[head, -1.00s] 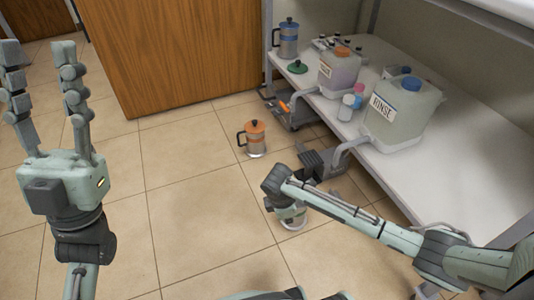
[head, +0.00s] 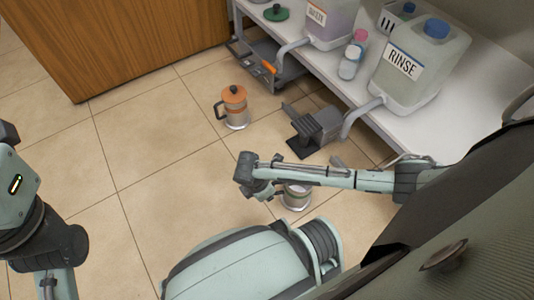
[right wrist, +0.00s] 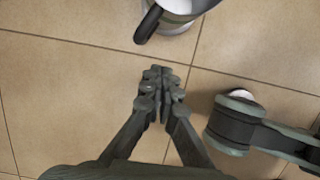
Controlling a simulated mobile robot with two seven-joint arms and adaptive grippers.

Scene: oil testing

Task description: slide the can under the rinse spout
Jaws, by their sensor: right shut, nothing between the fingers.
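A silver can (head: 296,197) with a pale green band stands on the floor, partly covered by my right forearm in the head view. The right wrist view shows part of the can (right wrist: 178,12) and its dark handle at the top edge. My right gripper (right wrist: 160,88) is shut and empty, with its fingertips just short of the handle. In the head view the right gripper (head: 262,191) is mostly hidden under its wrist. The rinse spout (head: 353,118) comes from the RINSE jug (head: 422,62), above and right of the can. My left gripper (head: 12,172) shows only its body at the left edge.
An orange-lidded can (head: 234,107) stands on the floor further back. A dark grey pedal-like device (head: 312,127) sits near the rinse spout. A white shelf (head: 466,140) carries jugs and small bottles. Open tile lies to the left.

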